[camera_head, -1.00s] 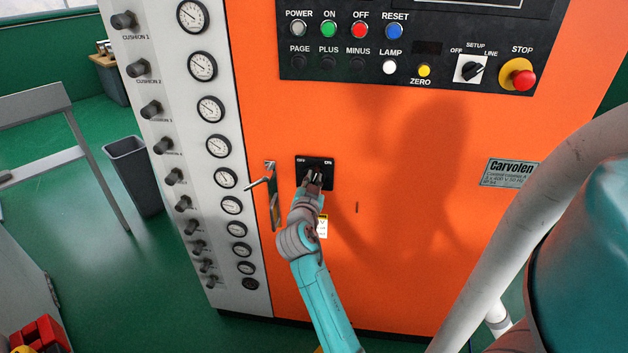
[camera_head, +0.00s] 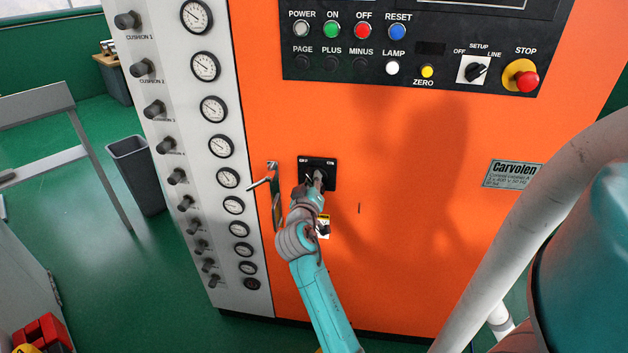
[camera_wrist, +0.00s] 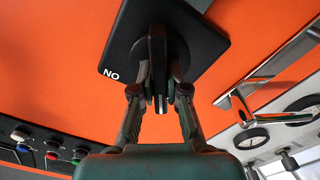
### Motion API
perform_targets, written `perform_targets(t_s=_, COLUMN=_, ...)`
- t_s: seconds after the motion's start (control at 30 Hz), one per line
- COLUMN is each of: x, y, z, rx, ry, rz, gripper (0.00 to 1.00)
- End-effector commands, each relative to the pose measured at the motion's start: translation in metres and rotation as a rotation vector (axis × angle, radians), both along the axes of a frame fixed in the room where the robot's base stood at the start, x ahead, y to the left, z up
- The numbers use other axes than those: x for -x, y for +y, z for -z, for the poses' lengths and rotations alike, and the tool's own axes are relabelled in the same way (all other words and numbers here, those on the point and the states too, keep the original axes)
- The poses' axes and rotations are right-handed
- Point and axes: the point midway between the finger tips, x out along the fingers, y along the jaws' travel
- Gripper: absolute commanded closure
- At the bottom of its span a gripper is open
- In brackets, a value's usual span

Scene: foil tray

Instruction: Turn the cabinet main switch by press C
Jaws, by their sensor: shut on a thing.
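The main switch is a black square plate (camera_head: 330,164) with OFF and ON marks on the orange cabinet front (camera_head: 400,250). Its black knob (camera_wrist: 157,60) stands out from the plate in the wrist view, where the ON mark appears upside down at the plate's left corner. My gripper (camera_wrist: 158,92) has one finger on each side of the knob and is shut on it. In the head view my gripper (camera_head: 317,184) covers most of the knob, so its exact angle is hard to read there.
A metal door handle (camera_head: 272,190) sticks out just left of the switch. Buttons, a selector and a red STOP button (camera_head: 526,81) are on the panel above. Gauges and knobs line the white column (camera_head: 190,120). A grey bin (camera_head: 138,175) stands at left.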

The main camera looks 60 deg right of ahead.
Motion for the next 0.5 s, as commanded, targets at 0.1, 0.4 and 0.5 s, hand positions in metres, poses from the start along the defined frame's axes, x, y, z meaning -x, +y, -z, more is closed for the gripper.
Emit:
perform_targets(t_s=0.1, x=-0.0010, y=0.0005, z=-0.0001, rx=0.025, ry=0.067, rz=-0.002, gripper=1.00)
perform_targets(t_s=0.4, x=-0.0017, y=0.0007, z=0.0004, rx=0.062, ry=0.173, rz=-0.002, gripper=1.00)
perform_targets(t_s=0.5, x=-0.0018, y=0.0007, z=0.0005, rx=0.067, ry=0.187, rz=-0.002, gripper=1.00)
